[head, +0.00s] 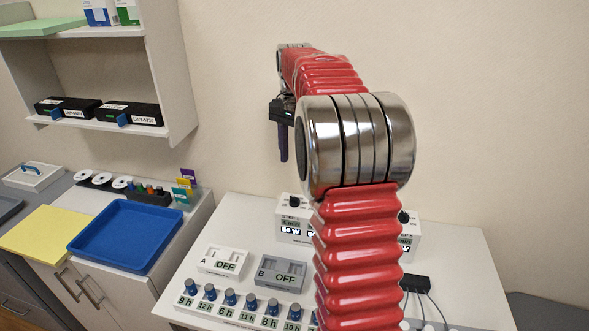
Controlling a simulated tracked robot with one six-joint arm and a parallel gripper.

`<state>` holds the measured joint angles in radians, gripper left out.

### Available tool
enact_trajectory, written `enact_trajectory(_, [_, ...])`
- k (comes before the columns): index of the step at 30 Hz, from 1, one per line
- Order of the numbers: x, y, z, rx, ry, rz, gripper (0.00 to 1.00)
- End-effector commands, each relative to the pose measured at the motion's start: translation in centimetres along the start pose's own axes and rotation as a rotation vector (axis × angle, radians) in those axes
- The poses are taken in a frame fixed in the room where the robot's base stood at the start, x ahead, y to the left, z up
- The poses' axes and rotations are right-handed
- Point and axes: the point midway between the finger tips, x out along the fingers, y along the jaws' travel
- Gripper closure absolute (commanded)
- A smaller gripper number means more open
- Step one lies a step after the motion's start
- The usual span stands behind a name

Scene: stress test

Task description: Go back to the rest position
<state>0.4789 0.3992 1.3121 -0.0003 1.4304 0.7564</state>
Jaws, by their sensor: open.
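My gripper (283,148) shows in the head view above the back of the white table (470,262), in front of the bare wall. Its dark fingers point down, and one largely hides the other. It is open, with nothing seen between the fingers. My red arm rises in front of the table and bends to the left at the top, hiding part of the table and what stands on it.
The table holds box A (222,262), box B (281,273), a row of blue-capped vials (230,298) and dial units (293,218). Left are a blue tray (125,234), yellow sheet (40,234) and a wall shelf (110,126) with black boxes. The wall area around my gripper is clear.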

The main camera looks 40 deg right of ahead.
Motion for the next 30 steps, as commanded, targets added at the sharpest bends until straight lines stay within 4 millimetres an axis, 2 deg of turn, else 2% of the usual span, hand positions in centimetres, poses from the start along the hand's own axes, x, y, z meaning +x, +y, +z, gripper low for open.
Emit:
enact_trajectory(5, [-0.8, 0.0, 0.0, 0.0, 0.0, 0.0, 0.55])
enact_trajectory(21, [-0.8, 0.0, 0.0, -0.003, 0.0, 0.0, 0.55])
enact_trajectory(27, [-0.8, -0.4, -0.4, -0.067, 0.017, -0.015, 0.55])
enact_trajectory(30, [0.5, -0.5, -0.5, -0.13, 0.023, -0.019, 0.55])
